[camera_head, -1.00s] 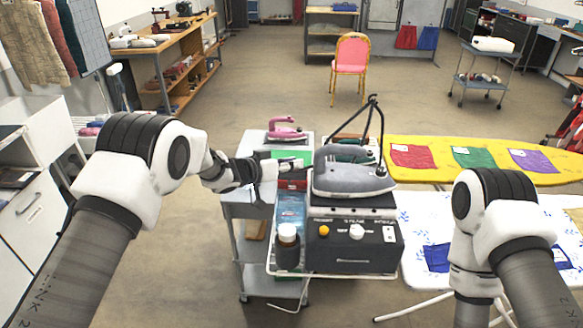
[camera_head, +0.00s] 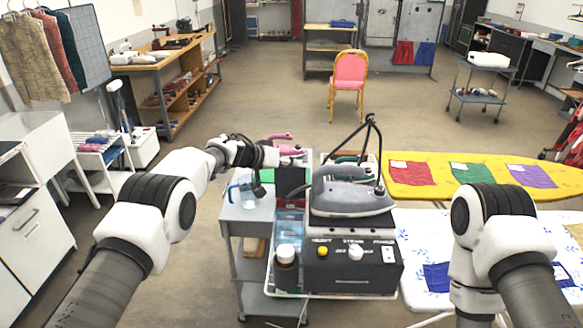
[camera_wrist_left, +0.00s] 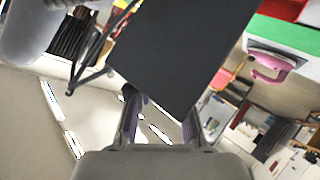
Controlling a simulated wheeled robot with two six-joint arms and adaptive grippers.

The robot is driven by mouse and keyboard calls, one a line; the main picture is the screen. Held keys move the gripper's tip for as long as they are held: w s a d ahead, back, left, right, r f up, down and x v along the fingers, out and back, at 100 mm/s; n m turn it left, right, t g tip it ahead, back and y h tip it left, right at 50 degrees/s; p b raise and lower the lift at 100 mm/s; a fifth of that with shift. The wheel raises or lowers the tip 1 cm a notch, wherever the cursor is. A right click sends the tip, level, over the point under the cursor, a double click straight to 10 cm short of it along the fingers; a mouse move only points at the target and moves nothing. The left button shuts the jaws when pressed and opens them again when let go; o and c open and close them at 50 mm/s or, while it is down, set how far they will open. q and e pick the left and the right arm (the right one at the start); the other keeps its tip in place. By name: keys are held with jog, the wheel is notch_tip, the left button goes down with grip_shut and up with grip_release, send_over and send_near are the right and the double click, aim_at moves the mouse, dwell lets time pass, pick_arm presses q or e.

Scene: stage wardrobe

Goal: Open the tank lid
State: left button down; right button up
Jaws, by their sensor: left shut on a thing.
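The steam station (camera_head: 350,268) stands on a grey cart with the iron (camera_head: 352,198) on top. Its blue see-through tank (camera_head: 289,226) is at its left side. A dark flat panel, which looks like the tank lid (camera_head: 293,182), stands raised above the back of the tank. My left gripper (camera_head: 284,158) is at the panel's upper edge. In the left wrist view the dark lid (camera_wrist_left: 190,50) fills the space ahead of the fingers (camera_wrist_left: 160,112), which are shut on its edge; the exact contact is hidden. My right gripper is out of view.
A brown bottle with a white cap (camera_head: 286,256) stands in front of the tank. A clear jug with a blue handle (camera_head: 247,190) is on the cart (camera_head: 232,215) at left. A pink iron (camera_head: 280,138) is behind. Ironing boards (camera_head: 440,195) lie to the right.

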pick_arm(q)
jog(key=shift+s+f, duration=0.1)
jog(key=shift+f, duration=0.7)
jog(key=c, duration=1.2)
grip_release()
jog(key=shift+o, duration=0.6)
jog(key=shift+a, duration=0.2)
jog(key=shift+r, duration=0.15)
jog(key=v, duration=1.2)
jog(key=shift+w+r, duration=0.15)
jog(key=shift+w, duration=0.2)
